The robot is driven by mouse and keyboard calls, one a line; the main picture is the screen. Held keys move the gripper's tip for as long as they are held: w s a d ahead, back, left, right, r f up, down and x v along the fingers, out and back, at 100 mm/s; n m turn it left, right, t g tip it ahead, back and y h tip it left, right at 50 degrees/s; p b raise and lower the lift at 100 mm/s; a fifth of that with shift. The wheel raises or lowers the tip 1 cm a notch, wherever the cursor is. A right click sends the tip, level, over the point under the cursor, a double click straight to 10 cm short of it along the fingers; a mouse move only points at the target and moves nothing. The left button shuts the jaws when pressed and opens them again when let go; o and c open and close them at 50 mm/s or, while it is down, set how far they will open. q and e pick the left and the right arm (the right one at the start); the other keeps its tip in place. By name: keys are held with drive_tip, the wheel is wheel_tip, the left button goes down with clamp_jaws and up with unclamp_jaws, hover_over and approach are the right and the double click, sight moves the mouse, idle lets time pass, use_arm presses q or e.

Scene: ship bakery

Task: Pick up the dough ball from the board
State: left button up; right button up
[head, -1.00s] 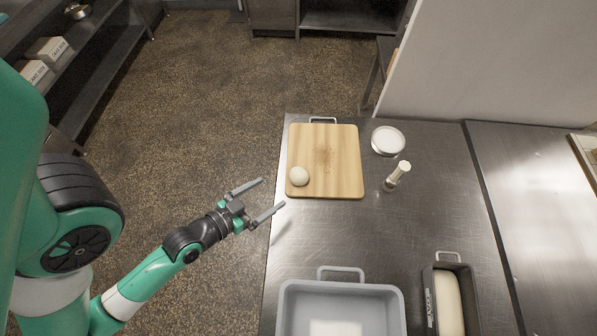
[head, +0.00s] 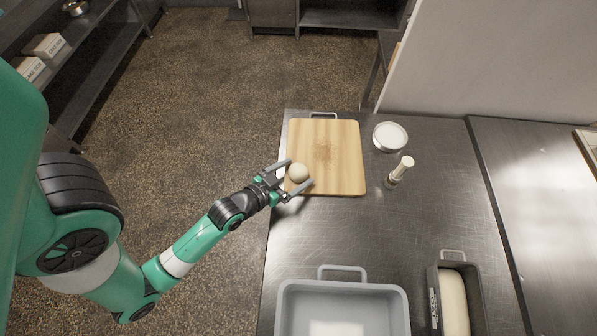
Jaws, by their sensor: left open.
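The pale round dough ball (head: 298,172) sits near the left front corner of the wooden board (head: 340,160). The board lies at the back left of the steel table. My left gripper (head: 300,173) is open, with one finger on the far left side of the ball and the other on its near right side. The ball shows between the fingertips. I cannot tell whether the fingers touch it. My right gripper is not in view.
A round white-topped container (head: 390,136) and a pale-handled upright tool (head: 400,171) stand right of the board. A grey handled tray (head: 343,287) is at the front. A dark loaf tin (head: 434,290) holds dough (head: 454,303). The table's middle is clear.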

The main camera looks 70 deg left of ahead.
sight(294, 172)
use_arm(q)
drive_tip(key=shift+c, duration=0.3)
drive_tip(key=c, duration=1.3)
drive_tip(key=shift+r+p, duration=0.35)
drive_tip(key=shift+r, duration=0.05)
wheel_tip(294, 172, up, 3)
drive_tip(key=shift+f+p, duration=0.15)
drive_tip(key=shift+p, duration=0.6)
drive_tip(key=w+d+r+p, duration=0.1)
drive_tip(key=d+r+p, duration=0.2)
drive_tip(key=d+p, duration=0.1)
drive_tip(key=w+d+r+p, duration=0.1)
drive_tip(key=d+r+p, duration=0.2)
drive_tip(key=d+p, duration=0.2)
drive_tip(key=w+d+r+p, duration=0.2)
drive_tip(key=d+r+p, duration=0.1)
drive_tip(key=p, duration=0.3)
drive_tip(key=shift+d+r+p, duration=0.2)
drive_tip(key=shift+d+p, duration=0.2)
drive_tip(key=shift+d, duration=0.3)
